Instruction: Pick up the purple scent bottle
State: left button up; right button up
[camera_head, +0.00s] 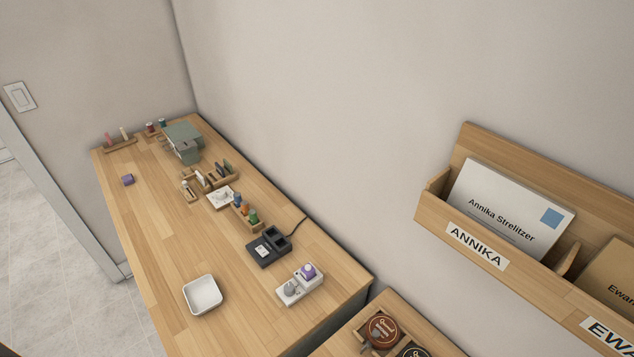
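Neither of my grippers is in view. A small wooden rack (248,219) near the middle of the long wooden table holds small bottles, among them a blue-purple one (238,199), an orange one (245,209) and a green one (253,217). A purple-topped item (307,271) sits on a white tray (288,297) at the table's near right end. A small purple object (127,180) lies alone at the far left. They are too small to tell for certain which is the purple scent bottle.
A black device (268,247) with a cable stands between rack and white tray. An empty white dish (202,294) sits near the front. A grey-green machine (183,142) stands at the back. A wall-mounted letter holder (432,205) juts out at right. The table's left side is mostly clear.

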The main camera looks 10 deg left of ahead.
aim_at(308, 271)
jog(key=j+u, duration=0.15)
jog(key=j, duration=0.15)
jog(key=i, duration=0.45)
jog(key=j+z, duration=0.35)
jog(key=z, duration=0.15)
jog(key=k+j+z, duration=0.1)
jog(key=j+z, duration=0.2)
jog(key=z, duration=0.2)
jog(key=k+j+z, duration=0.15)
jog(key=j+z, duration=0.15)
jog(key=z, duration=0.2)
jog(key=k+j+z, duration=0.15)
jog(key=z, duration=0.35)
